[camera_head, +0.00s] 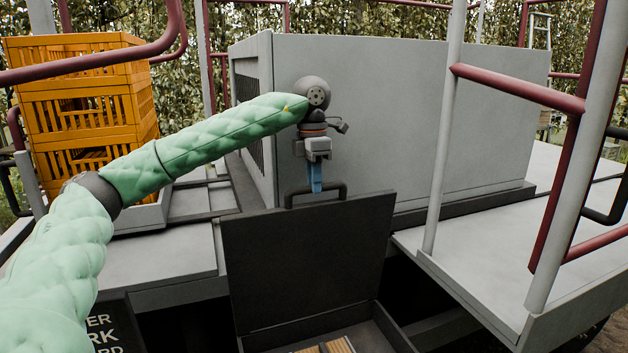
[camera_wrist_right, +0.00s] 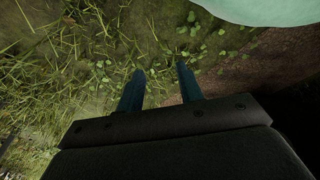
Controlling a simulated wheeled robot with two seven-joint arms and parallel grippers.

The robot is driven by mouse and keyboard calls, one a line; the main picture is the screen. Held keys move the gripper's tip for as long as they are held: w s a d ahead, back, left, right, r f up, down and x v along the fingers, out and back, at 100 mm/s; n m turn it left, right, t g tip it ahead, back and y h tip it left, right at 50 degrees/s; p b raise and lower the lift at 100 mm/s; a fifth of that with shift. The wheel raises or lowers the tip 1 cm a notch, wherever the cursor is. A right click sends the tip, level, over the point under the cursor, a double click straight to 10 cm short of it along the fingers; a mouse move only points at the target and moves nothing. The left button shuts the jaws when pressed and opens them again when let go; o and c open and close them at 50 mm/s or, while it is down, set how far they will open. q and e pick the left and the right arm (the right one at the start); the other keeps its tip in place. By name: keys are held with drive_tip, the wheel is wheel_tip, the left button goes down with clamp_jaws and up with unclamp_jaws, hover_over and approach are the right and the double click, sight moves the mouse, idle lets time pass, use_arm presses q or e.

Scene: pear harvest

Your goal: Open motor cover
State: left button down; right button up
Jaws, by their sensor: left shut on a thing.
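The motor cover (camera_head: 305,260) is a dark flat panel standing raised and tilted in the head view, with a black bar handle (camera_head: 341,187) on its top edge. My left gripper (camera_head: 315,188) reaches down from above, its blue fingers shut on the handle. Below the cover is an open dark box (camera_head: 392,330); a light slatted thing (camera_head: 328,346) shows partly inside it. My right gripper (camera_wrist_right: 160,72) shows only in the right wrist view, its two blue fingers apart with nothing between them, over grass.
A large grey housing (camera_head: 430,110) stands behind the cover. Orange crates (camera_head: 75,100) are stacked at the left. Grey posts (camera_head: 444,130) and dark red rails (camera_head: 515,87) cross the right side. Grey deck (camera_head: 500,250) lies bare at the right.

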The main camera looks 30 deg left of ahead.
drive_tip(key=shift+f, duration=0.1)
